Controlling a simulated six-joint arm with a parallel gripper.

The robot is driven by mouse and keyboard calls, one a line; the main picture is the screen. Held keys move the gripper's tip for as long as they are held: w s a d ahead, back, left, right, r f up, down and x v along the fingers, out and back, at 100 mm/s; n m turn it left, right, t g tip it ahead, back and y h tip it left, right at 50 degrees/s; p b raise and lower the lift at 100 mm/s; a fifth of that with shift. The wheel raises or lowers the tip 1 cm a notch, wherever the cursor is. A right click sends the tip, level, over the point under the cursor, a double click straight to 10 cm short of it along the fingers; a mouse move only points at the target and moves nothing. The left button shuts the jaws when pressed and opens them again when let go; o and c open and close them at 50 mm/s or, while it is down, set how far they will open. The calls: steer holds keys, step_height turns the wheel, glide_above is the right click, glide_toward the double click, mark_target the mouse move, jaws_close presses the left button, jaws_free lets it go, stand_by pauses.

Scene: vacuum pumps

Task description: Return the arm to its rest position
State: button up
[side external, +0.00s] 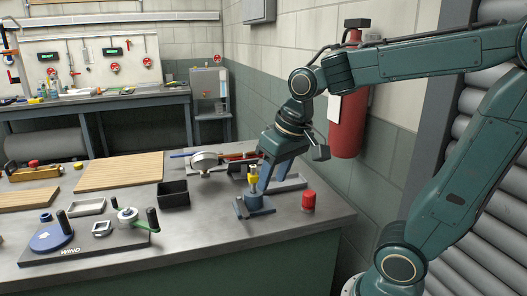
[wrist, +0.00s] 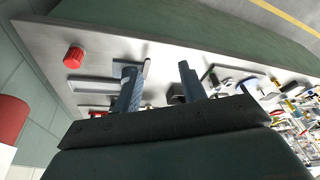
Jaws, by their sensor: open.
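My gripper (side external: 256,184) is low over the right part of the bench, pointing down. In the wrist view my gripper (wrist: 157,72) shows two blue-grey fingers spread apart, with no object seen held between them. My arm reaches in from the right.
A red cap (side external: 308,200) stands right of the gripper; it also shows in the wrist view (wrist: 73,57). A black bin (side external: 173,194) and the pump board (side external: 95,244) are left. A red extinguisher (side external: 347,122) hangs behind the arm. The bench's front right is clear.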

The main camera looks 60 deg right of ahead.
steer(key=s+a+n+t, duration=0.2)
steer(key=s+n, duration=0.1)
steer(key=s, duration=0.5)
steer(key=shift+s+a+r, duration=0.2)
steer(key=shift+s+a, duration=0.1)
steer(key=shift+a, duration=0.1)
